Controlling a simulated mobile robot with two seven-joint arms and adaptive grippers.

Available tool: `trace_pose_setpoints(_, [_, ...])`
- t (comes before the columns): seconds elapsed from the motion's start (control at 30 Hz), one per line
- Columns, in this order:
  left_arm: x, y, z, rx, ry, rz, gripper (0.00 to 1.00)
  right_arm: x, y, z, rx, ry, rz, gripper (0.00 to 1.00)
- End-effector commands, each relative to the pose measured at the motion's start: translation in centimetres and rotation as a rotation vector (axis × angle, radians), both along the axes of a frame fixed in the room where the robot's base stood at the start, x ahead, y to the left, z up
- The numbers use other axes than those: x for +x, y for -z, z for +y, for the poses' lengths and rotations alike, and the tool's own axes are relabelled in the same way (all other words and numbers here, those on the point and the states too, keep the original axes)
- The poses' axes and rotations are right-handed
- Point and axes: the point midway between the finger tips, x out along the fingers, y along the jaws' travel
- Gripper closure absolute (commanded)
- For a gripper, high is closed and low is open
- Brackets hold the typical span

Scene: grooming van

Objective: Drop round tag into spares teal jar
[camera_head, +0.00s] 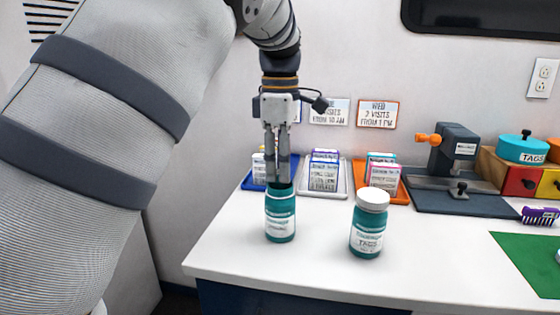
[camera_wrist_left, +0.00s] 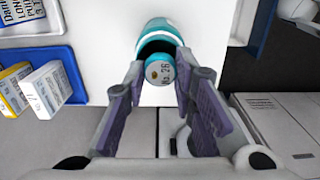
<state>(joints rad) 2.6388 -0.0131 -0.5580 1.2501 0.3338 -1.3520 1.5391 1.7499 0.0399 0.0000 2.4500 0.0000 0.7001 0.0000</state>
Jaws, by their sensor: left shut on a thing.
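My left gripper (camera_head: 278,178) points straight down over an open teal jar (camera_head: 281,222) near the left end of the white counter. Its fingertips are at the jar's mouth. In the left wrist view, the gripper (camera_wrist_left: 160,72) is shut on the round tag (camera_wrist_left: 159,73), a small teal disc with a pale printed face. The tag shows over the dark mouth of the teal jar (camera_wrist_left: 157,27). In the head view the tag cannot be made out. A second teal jar (camera_head: 369,226), with a white lid and a label reading TAGS, stands upright to the right. My right gripper is not in view.
Behind the jars are a blue tray (camera_head: 252,182), a white tray (camera_head: 338,190) and an orange tray (camera_head: 391,196) with cards. A dark press (camera_head: 455,152), wooden drawers and a green mat (camera_head: 530,258) are at the right. The counter's front centre is clear.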

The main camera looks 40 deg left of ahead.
Motion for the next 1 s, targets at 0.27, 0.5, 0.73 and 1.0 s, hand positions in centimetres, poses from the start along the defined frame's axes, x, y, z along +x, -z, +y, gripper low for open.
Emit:
trace_pose_setpoints(0.27, [0.01, -0.03, 0.02, 0.000, 0.000, 0.000, 0.89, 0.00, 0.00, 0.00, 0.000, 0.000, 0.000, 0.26])
trace_pose_setpoints(0.5, [0.01, -0.03, 0.02, 0.000, 0.000, -0.001, 0.89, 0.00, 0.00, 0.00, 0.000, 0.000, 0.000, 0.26])
trace_pose_setpoints(0.73, [0.00, -0.03, 0.01, 0.000, 0.000, 0.000, 0.89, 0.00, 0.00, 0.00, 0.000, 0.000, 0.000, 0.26])
trace_pose_setpoints(1.0, [0.00, -0.03, 0.01, 0.000, 0.000, 0.000, 0.52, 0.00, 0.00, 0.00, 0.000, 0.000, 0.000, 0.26])
